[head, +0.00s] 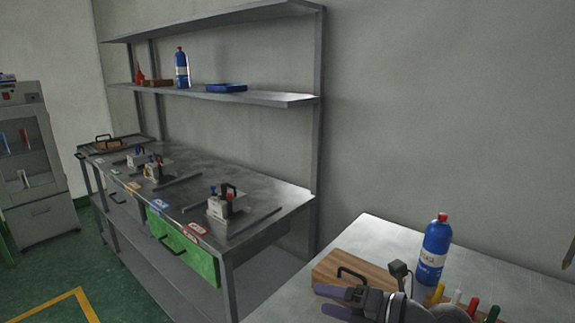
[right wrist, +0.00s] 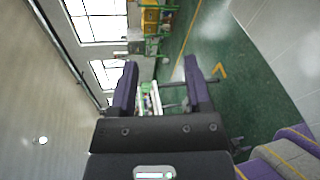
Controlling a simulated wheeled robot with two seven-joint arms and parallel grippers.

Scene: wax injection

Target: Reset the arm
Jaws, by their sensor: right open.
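My right gripper (head: 324,300) is at the bottom right of the head view, above the near table (head: 375,235). Its purple fingers point left and are apart. In the right wrist view the gripper (right wrist: 160,68) is open, with nothing held between its fingers; the far room shows through the gap. My left gripper is in neither view.
A wooden board with a black handle (head: 328,266), a blue bottle with a red cap (head: 435,248) and several coloured pens (head: 457,297) are close around the right gripper. A metal workbench (head: 265,190) with clamp-like fixtures stands left, under a shelf (head: 270,97).

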